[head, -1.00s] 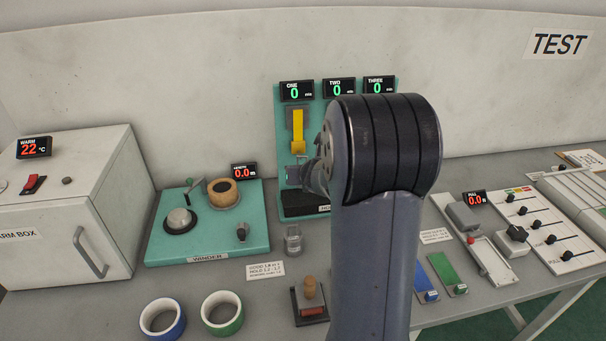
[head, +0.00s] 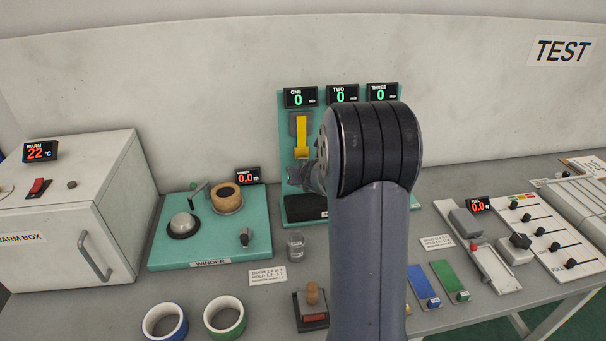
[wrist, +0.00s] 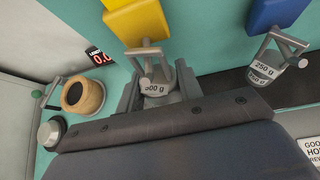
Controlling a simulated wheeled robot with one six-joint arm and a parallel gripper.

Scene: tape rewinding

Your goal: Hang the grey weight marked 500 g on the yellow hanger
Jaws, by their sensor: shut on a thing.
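The yellow hanger (head: 301,132) hangs on the green board below the display ONE. In the wrist view the yellow hanger (wrist: 138,20) ends in a grey hook frame. My gripper (wrist: 160,92) is shut on the grey weight marked 500 g (wrist: 158,88), upright just under that frame. The top of the weight overlaps the frame's lower bar in the picture; I cannot tell whether it is hooked on. In the head view my gripper (head: 308,178) is at the hanger's lower end, partly hidden by my arm, and the weight is not clear.
A blue hanger (wrist: 272,12) with a weight marked 250 g (wrist: 264,72) is close on the right. The winder (head: 210,226) stands at left. Another small grey weight (head: 295,246) stands on the table in front of the board. A black base (head: 303,208) lies below the hangers.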

